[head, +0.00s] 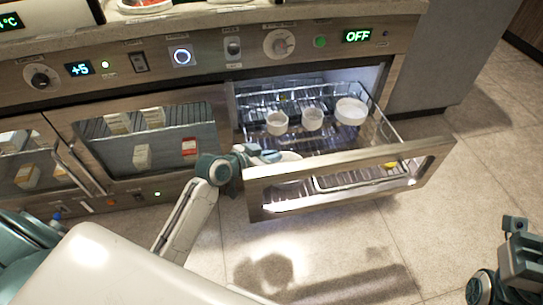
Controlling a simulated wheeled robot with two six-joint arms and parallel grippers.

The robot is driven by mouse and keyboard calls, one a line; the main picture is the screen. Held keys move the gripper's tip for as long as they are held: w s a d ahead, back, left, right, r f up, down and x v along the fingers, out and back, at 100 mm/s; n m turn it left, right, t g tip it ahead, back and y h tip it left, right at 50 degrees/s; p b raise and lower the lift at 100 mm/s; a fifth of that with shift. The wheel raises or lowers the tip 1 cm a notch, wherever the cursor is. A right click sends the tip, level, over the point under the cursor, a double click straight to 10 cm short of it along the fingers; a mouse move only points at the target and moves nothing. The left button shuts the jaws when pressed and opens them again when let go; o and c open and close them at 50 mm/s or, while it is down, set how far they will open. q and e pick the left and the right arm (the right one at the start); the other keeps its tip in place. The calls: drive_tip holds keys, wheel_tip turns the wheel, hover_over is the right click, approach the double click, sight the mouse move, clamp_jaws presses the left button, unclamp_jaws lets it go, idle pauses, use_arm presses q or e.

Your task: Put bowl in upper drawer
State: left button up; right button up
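Two small white cups (277,122) (312,119) and a wider white bowl (350,111) stand farther back in the drawer. My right gripper (520,236) is at the right edge, away from the drawer; its finger opening is unclear.
A counter with knobs and a lit OFF display (357,36) runs above the drawer. Closed glass-fronted compartments (150,140) with boxes are at left. A small yellow thing (391,165) shows near the drawer's right front. The tiled floor at right is clear.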

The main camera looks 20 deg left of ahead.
use_arm(q)
drive_tip(key=o, duration=0.4)
drive_tip(key=shift+c, duration=0.2)
drive_tip(key=shift+r, duration=0.1)
